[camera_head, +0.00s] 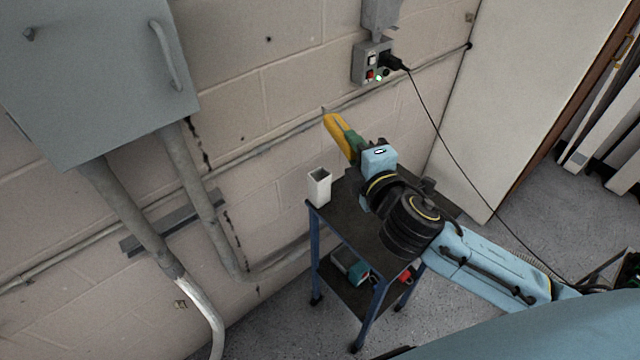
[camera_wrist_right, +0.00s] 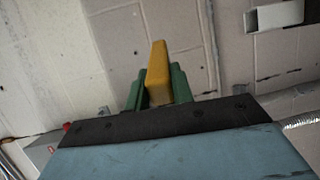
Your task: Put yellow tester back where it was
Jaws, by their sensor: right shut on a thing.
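The yellow tester (camera_head: 338,128) is held in my right gripper (camera_head: 352,146), above the small cart and in front of the block wall. In the right wrist view the tester (camera_wrist_right: 158,72) sticks out between the green fingers of the right gripper (camera_wrist_right: 158,95), which are shut on it. A white, open-topped square holder (camera_head: 319,186) stands upright at the cart's left corner, below and left of the tester and apart from it. The holder also shows in the right wrist view (camera_wrist_right: 274,15) at the upper right. My left gripper is not in view.
The cart (camera_head: 342,222) has a dark top and blue legs, with a few items on its lower shelf. A wall outlet box (camera_head: 372,62) has a plugged-in black cable (camera_head: 440,140) hanging down right. A grey cabinet (camera_head: 100,75) with conduits is at left.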

